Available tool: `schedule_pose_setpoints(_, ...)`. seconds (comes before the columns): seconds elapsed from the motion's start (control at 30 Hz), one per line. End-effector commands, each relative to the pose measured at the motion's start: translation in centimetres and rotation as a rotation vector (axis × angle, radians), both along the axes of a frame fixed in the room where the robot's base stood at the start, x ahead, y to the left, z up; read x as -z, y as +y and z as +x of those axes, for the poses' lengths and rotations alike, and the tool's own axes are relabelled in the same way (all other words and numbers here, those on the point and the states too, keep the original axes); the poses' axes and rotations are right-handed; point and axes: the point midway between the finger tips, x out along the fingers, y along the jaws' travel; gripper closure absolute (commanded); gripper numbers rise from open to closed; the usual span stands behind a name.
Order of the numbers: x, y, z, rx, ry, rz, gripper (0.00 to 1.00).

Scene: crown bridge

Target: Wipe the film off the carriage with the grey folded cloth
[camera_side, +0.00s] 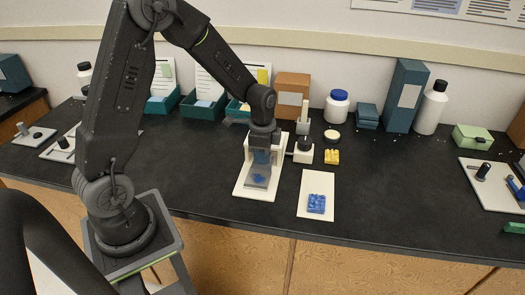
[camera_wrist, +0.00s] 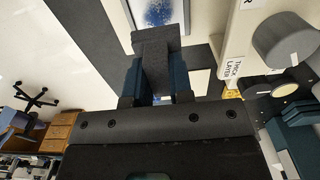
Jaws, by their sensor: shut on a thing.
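My gripper (camera_wrist: 156,75) is shut on the grey folded cloth (camera_wrist: 156,42), which sticks out beyond the fingertips in the wrist view. In the side view my gripper (camera_side: 262,158) points down at the white fixture, and the cloth is hard to make out there. The carriage (camera_side: 250,184) is a pale grey plate on the fixture, with a patch of blue film (camera_side: 259,178) on it. In the wrist view the speckled blue film (camera_wrist: 160,12) shows just past the cloth's end. I cannot tell whether the cloth touches the carriage.
A white block with a dark knob (camera_side: 303,151) stands close right of the fixture; its label reads "THICK LAYER" in the wrist view. A blue toothed piece (camera_side: 316,204) lies on a white card (camera_side: 317,182). A yellow piece (camera_side: 332,157) is behind it.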

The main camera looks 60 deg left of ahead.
Motion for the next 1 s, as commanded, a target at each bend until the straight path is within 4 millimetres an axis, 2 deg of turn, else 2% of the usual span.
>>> schedule_pose_setpoints(0.47,4.4,0.0,0.0,0.0,0.002,-0.001,1.0)
schedule_pose_setpoints(0.6,6.4,0.2,-0.2,-0.002,0.004,-0.001,1.0)
schedule_pose_setpoints(0.63,5.8,0.5,-0.3,-0.003,-0.002,0.001,1.0)
schedule_pose_setpoints(0.7,6.3,0.9,-0.9,-0.003,0.004,-0.001,1.0)
schedule_pose_setpoints(0.9,6.1,2.1,-2.1,-0.002,0.001,0.0,1.0)
schedule_pose_setpoints(1.0,6.2,1.2,-1.2,0.003,0.0,0.0,1.0)
